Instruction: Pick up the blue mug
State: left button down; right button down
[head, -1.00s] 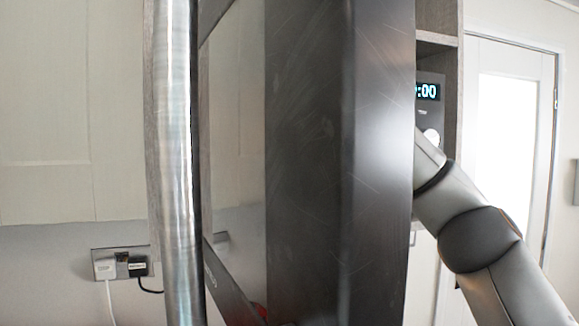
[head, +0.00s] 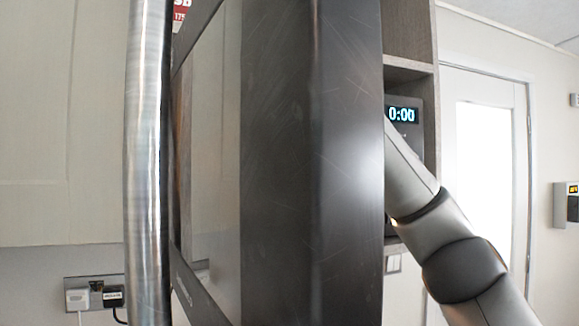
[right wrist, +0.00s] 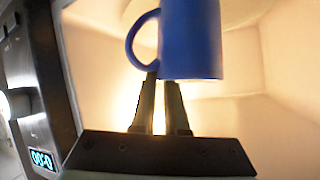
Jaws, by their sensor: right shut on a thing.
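My right gripper (right wrist: 161,80) is shut on the mug near the base of the handle; the exact contact is hard to see. Both are inside a lit, cream-walled microwave cavity (right wrist: 270,110). In the head view my right arm reaches in behind the open microwave door, which hides the gripper and mug. My left gripper is not in view.
The open dark microwave door (head: 300,160) with its long metal handle (head: 148,160) fills the middle of the head view. The microwave's control panel (head: 402,115) shows behind it; its display also appears in the right wrist view (right wrist: 42,159). A wall socket (head: 95,292) is at lower left.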

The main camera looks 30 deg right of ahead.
jog(key=s+b, duration=0.7)
jog(key=s, duration=0.7)
jog(key=shift+a, duration=0.3)
jog(key=shift+r, duration=0.1)
dwell(0.7)
